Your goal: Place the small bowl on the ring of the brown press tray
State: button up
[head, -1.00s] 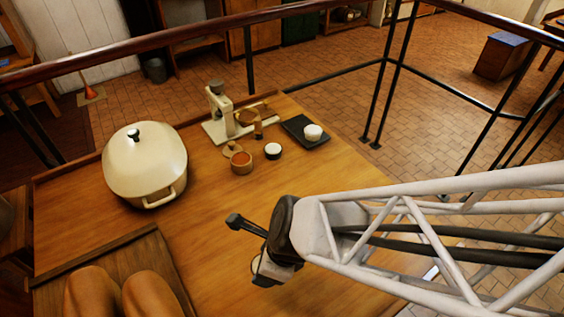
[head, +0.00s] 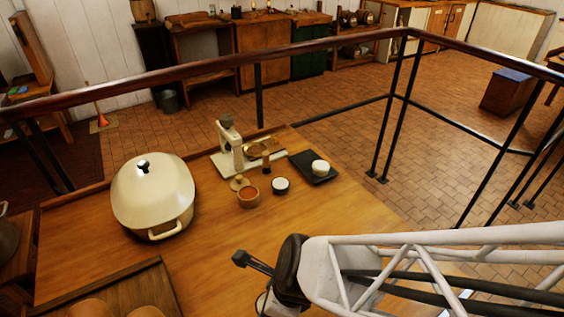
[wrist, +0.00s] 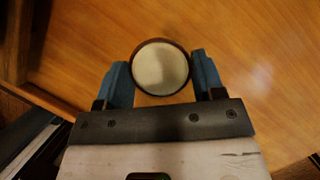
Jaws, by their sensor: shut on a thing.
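The small bowl (wrist: 160,67), round with a dark rim and a pale inside, sits between the two blue fingers of my gripper (wrist: 161,78) in the wrist view. My gripper is shut on it, above the bare wooden table. In the head view my gripper (head: 264,300) is at the bottom edge, partly cut off, and the bowl is hard to make out. The cream press (head: 230,147) stands at the table's far side.
A wooden cup (head: 248,197) and a dark cup with a white top (head: 280,186) stand in front of the press. A black tray (head: 306,178) holds a white cup (head: 319,168). A large cream pot (head: 152,195) stands left. The table's middle is clear. A railing (head: 300,48) runs behind.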

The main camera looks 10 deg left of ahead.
jog(key=w+a+r, duration=0.4)
jog(key=w+a, duration=0.3)
jog(key=w, duration=0.5)
notch_tip(320, 180, up, 4)
jog(key=f, duration=0.1)
send_over(253, 150)
jog(key=d, duration=0.2)
jog(key=shift+w+a+r, duration=0.1)
jog(key=shift+a+r, duration=0.1)
jog(key=shift+r, duration=0.05)
jog(key=shift+f, duration=0.1)
jog(key=shift+f, duration=2.4)
jog(key=shift+f, duration=2.5)
